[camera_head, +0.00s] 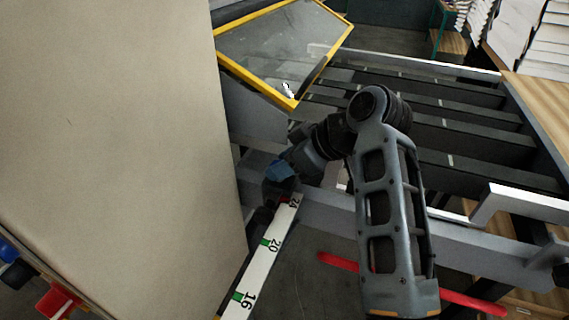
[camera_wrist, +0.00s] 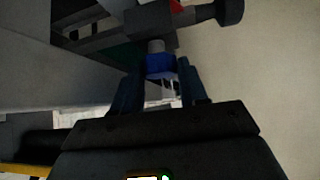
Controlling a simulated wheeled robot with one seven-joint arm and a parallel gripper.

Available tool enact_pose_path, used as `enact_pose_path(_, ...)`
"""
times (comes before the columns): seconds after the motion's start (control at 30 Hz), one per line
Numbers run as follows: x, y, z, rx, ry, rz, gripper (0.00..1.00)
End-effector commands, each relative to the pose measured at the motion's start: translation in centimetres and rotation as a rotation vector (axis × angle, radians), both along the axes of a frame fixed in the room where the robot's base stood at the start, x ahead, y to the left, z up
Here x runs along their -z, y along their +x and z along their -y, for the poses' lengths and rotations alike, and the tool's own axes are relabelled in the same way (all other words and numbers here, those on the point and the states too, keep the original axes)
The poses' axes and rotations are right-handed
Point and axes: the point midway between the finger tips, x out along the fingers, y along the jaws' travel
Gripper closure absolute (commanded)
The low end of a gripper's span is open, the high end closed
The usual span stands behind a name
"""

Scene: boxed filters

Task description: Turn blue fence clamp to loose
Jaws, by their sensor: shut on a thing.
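The blue fence clamp (camera_wrist: 160,66) shows in the wrist view as a blue piece below a grey cylindrical stem. My gripper (camera_wrist: 161,86) has its two dark fingers on either side of it, shut on it. In the head view a blue patch (camera_head: 281,171) shows at the end of my arm, by the top end of the white ruler. The fingertips and most of the clamp are hidden there, so I cannot tell which way the clamp is turned.
A white ruler (camera_head: 258,254) marked 16, 20 and 24 runs below the clamp. A large beige panel (camera_head: 110,130) stands close on the left. A yellow-framed clear guard (camera_head: 285,45) is behind. A red bar (camera_head: 340,262) lies to the right, below the grey rail.

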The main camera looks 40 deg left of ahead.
Motion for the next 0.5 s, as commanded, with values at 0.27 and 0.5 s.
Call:
enact_pose_path(0.27, 0.00, 0.00, -0.01, -0.006, -0.001, 0.001, 0.88)
enact_pose_path(0.5, -0.02, 0.01, -0.02, -0.006, -0.001, 0.001, 0.49)
